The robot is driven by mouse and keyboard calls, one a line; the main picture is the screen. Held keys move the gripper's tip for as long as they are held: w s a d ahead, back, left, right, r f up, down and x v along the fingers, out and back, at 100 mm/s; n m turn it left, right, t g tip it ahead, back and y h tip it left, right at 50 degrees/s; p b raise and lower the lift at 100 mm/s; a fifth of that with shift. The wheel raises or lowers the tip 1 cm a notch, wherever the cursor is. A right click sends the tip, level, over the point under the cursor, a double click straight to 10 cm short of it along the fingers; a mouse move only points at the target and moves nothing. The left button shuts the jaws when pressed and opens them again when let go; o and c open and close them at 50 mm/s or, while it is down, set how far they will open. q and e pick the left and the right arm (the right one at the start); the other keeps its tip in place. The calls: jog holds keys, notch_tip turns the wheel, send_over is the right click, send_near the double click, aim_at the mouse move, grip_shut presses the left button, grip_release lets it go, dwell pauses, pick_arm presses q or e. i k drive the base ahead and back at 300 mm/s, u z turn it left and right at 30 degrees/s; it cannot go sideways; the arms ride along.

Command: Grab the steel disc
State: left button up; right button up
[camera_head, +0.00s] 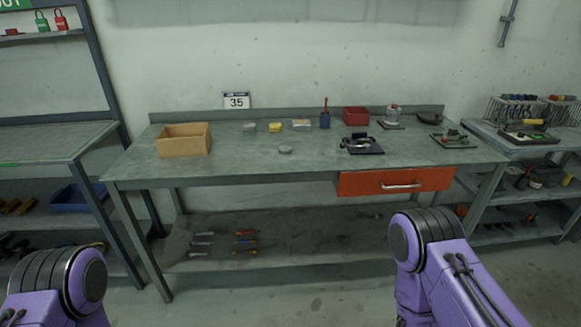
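A small, flat, grey roundish piece (285,150) lies on the bare middle of the grey workbench (240,162). It may be the steel disc, but it is too small to be sure. A dark round dish-like thing (430,118) lies at the bench's back right. A dark pad with metal parts (361,146) lies right of the grey piece. Only purple links of my two arms show at the bottom left and bottom right, in front of the bench. Neither gripper is in view.
An open cardboard box (183,146) stands on the bench's left. Along the back are a yellow item (275,126), a blue cup (325,122) and a red bin (356,117). An orange drawer (397,181) hangs under the front right edge. Bench space around the grey piece is clear.

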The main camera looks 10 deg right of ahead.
aim_at(284, 150)
jog(key=z, duration=1.15)
jog(key=i, duration=1.55)
jog(key=u, duration=0.85)
